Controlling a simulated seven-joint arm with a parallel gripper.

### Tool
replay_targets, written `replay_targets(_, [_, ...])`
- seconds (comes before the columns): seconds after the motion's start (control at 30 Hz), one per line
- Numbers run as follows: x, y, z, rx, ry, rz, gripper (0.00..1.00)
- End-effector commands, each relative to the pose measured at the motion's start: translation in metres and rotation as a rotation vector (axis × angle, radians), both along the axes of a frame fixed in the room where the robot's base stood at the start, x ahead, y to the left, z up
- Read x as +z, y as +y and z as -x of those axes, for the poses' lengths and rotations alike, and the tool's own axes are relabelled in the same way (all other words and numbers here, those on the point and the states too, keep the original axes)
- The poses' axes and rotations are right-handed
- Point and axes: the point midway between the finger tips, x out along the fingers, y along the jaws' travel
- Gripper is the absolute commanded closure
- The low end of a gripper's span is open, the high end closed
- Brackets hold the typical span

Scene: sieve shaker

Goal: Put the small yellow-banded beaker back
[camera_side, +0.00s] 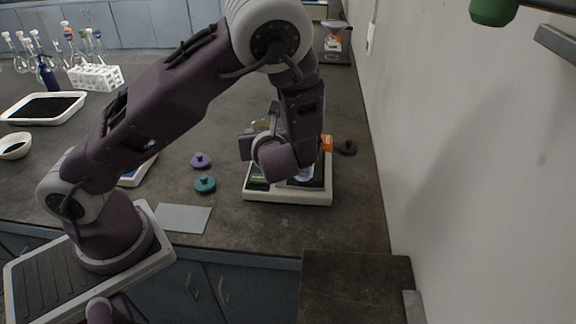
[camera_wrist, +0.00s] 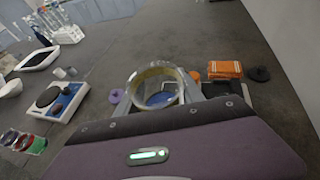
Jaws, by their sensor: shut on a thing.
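The small yellow-banded beaker (camera_wrist: 157,72) is clear glass with a yellow band round its rim. In the wrist view I look down into its mouth, and it sits between the two fingers of my gripper (camera_wrist: 160,92). My gripper is shut on it. In the side view my gripper (camera_side: 298,172) is low over a white bench device (camera_side: 288,196) with a dark top. A bluish glassy patch (camera_side: 305,174) shows by the fingers. My wrist hides most of the beaker there, so I cannot tell whether it touches the device.
An orange box (camera_wrist: 225,70) and a black lid (camera_wrist: 260,74) lie to the right. A purple lid (camera_side: 201,160), a teal lid (camera_side: 205,184) and a grey sheet (camera_side: 183,218) lie left of the device. A test-tube rack (camera_side: 95,78) and a white tray (camera_side: 20,112) are farther left.

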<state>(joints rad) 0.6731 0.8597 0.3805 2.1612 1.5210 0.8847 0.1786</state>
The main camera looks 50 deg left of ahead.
Motion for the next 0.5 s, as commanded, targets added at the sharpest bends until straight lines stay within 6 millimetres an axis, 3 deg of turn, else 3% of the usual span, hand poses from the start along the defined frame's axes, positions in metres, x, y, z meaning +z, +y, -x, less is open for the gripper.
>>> replay_targets(0.17, [-0.004, 0.029, -0.002, 0.02, 0.004, -0.001, 1.0])
replay_targets(0.5, [-0.037, 0.134, 0.008, 0.068, 0.01, 0.002, 1.0])
